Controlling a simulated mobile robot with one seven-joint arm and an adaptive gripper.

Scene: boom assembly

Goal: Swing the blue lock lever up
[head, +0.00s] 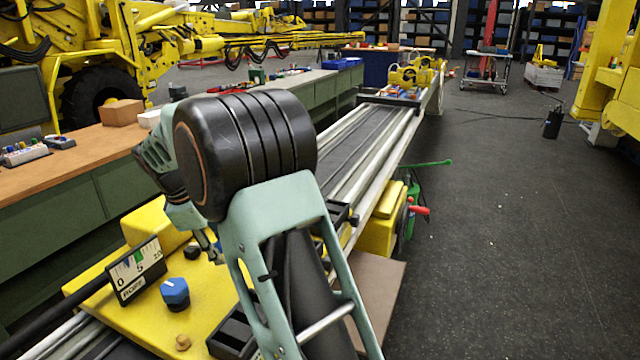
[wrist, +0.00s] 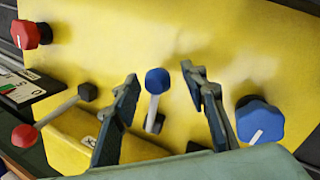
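The blue lock lever (wrist: 157,81) has a round blue ball on a short pale stem, rising from a dark pivot on the yellow housing (wrist: 190,25). In the wrist view its ball lies between the two fingers of my gripper (wrist: 160,74), with a visible gap on each side. My gripper is open and holds nothing. I cannot tell whether the fingertips are level with the ball in depth. In the head view my arm hides the lever and most of my gripper.
A blue faceted knob (wrist: 258,121) sits close to the right finger; it also shows in the head view (head: 175,292). A red-balled lever (wrist: 25,135) and a red knob (wrist: 31,35) are at the left. A gauge (head: 136,270) stands on the housing. Open floor (head: 530,240) is at right.

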